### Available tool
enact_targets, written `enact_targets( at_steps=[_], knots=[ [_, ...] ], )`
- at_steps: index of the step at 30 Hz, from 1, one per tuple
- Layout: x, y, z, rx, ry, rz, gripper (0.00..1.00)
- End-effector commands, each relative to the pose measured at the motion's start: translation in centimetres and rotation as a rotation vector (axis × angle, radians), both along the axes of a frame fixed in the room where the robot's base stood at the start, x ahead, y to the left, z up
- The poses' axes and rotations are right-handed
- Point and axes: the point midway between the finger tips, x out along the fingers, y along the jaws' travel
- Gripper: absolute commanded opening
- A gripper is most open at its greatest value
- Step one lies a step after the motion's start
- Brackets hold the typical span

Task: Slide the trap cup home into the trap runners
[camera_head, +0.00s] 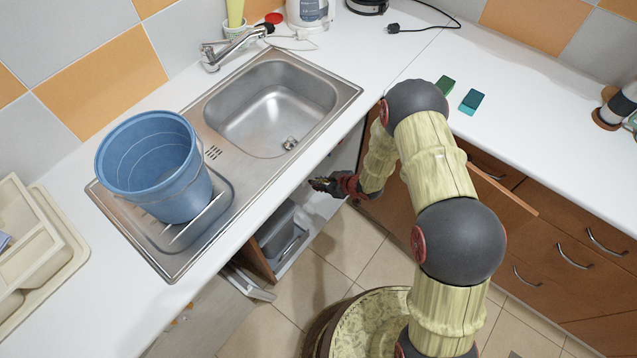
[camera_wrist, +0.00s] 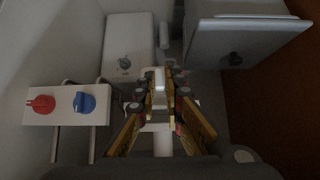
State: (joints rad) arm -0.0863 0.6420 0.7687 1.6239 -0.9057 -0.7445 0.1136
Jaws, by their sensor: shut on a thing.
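My gripper (camera_head: 322,185) reaches under the counter into the open sink cabinet. In the wrist view my gripper (camera_wrist: 161,88) points into the dim cabinet, its yellow fingers closing in on a small pale piece (camera_wrist: 159,79) between the tips. This piece appears to be the trap cup, but the fingers hide much of it. A pale upright pipe-like part (camera_wrist: 163,36) stands beyond the fingertips. Another pale cylindrical part (camera_wrist: 163,144) shows lower, between the fingers. I cannot make out the trap runners or whether the held piece touches them.
A white plate (camera_wrist: 40,107) with red and blue knobs is left of my gripper. A white box (camera_wrist: 119,34) stands beyond it, and a grey bin (camera_wrist: 252,38) is at right. Above, the sink (camera_head: 330,98) and a blue bucket (camera_head: 160,165) sit on the counter.

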Motion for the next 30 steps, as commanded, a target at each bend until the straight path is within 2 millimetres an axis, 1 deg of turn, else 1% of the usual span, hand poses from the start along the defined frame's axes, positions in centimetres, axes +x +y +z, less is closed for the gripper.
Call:
enact_targets(
  at_steps=[2, 3, 13, 23, 26, 30],
  knots=[
    [0.0, 0.0, 0.0, 0.0, 0.0, 0.0, 0.0],
    [0.0, 0.0, 0.0, 0.0, 0.0, 0.0, 0.11],
    [0.0, 0.0, 0.0, 0.0, 0.0, 0.0, 0.3],
    [-0.1, -0.1, 0.1, 0.0, 0.0, 0.0, 0.31],
    [-0.3, -0.5, 0.6, 0.0, -0.001, -0.001, 0.31],
    [-1.2, -1.8, 2.1, 0.0, -0.001, -0.004, 0.31]
  ],
)
